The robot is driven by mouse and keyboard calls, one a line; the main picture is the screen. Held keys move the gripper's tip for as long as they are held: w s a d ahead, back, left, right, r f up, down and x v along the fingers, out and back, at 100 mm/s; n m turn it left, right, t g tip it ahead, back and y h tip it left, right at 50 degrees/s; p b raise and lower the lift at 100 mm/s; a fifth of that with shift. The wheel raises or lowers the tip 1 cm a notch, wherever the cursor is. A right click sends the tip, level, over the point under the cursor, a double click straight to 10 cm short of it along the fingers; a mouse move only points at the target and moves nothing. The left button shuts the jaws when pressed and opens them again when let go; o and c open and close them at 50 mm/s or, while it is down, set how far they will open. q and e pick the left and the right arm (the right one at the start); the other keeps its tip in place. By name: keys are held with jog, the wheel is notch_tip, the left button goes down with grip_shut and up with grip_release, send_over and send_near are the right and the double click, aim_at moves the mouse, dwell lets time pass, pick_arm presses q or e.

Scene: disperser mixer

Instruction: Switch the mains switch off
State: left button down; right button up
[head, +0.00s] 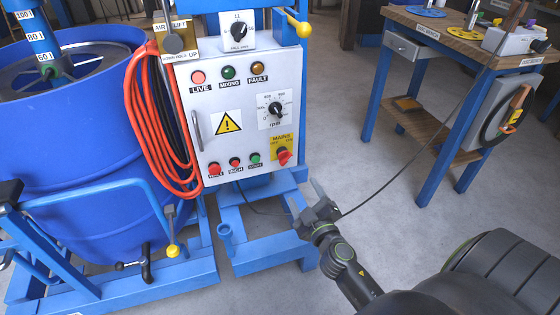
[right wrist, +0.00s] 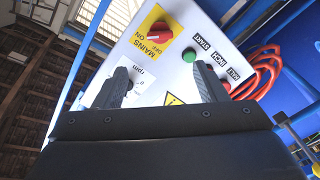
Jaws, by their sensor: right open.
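The mains switch (head: 284,157) is a red rotary handle on a yellow plate marked MAINS, OFF and ON. It sits at the lower right of the grey control panel (head: 245,150). I cannot tell for sure which mark the handle points to. In the right wrist view the switch (right wrist: 160,30) lies beyond the fingertips, near the top. My right gripper (head: 312,204) is open and empty, below and to the right of the switch, apart from the panel. Its two fingers also show in the right wrist view (right wrist: 164,82). My left gripper is not in view.
Orange cable (head: 150,130) hangs at the panel's left, beside a blue drum (head: 70,150). A blue frame foot (head: 265,250) lies below. A workbench (head: 480,55) stands right; floor between is mostly clear.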

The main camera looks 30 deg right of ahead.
aim_at(286, 161)
jog(key=x, duration=1.4)
jog(key=shift+x, duration=0.8)
jog(key=c, duration=1)
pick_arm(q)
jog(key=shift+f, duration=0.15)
